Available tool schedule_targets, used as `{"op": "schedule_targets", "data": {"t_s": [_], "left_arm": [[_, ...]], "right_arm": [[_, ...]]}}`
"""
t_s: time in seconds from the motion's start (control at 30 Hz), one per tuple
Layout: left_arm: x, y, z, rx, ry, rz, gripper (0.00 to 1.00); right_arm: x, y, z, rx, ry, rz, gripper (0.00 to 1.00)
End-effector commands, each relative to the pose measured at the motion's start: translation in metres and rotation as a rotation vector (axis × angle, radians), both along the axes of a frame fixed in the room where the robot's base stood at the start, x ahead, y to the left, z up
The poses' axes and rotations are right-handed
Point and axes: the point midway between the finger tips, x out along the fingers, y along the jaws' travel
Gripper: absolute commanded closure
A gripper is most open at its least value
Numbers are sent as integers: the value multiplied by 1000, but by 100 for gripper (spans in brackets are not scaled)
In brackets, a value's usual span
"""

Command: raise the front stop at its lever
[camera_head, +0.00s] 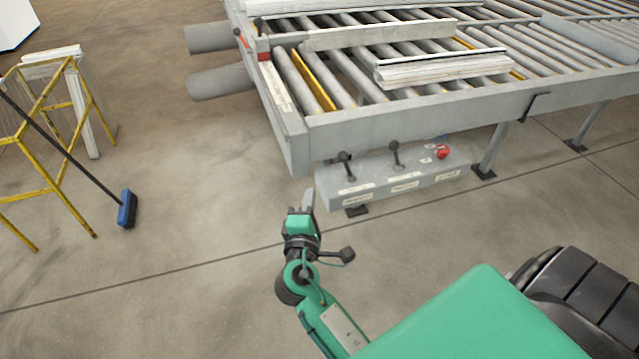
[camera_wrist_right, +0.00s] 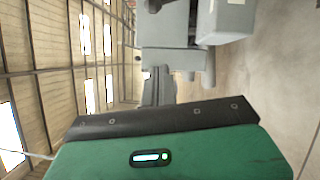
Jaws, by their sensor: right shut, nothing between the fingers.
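A grey control box (camera_head: 395,182) hangs under the near side of the roller bench. Two black levers stand on its top, a left lever (camera_head: 345,162) and a right lever (camera_head: 394,152). Their labels are too small to read, so I cannot tell which works the front stop. My right gripper (camera_head: 309,197) is shut and empty, just left of the box's left end and apart from both levers. Its fingers (camera_wrist_right: 158,88) also show in the right wrist view, with grey box-like parts beyond them. My left gripper is not in view.
A red button (camera_head: 442,152) sits on the box, right of the levers. A yellow rack (camera_head: 85,95) and blue broom (camera_head: 127,208) stand left. Floor between is clear.

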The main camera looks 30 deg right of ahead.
Motion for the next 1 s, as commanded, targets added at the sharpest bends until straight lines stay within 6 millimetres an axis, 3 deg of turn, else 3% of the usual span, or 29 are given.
{"op": "schedule_targets", "data": {"t_s": [0.1,0.23,0.43,0.7,1.0], "left_arm": [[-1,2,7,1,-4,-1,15],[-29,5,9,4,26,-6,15],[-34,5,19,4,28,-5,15],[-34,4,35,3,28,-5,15],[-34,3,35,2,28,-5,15]], "right_arm": [[17,-13,6,-3,-1,-1,100],[39,-31,10,-4,-1,-2,100],[72,-56,12,-3,0,-1,100],[55,-86,17,-1,0,1,100],[53,-91,15,1,0,1,100]]}}
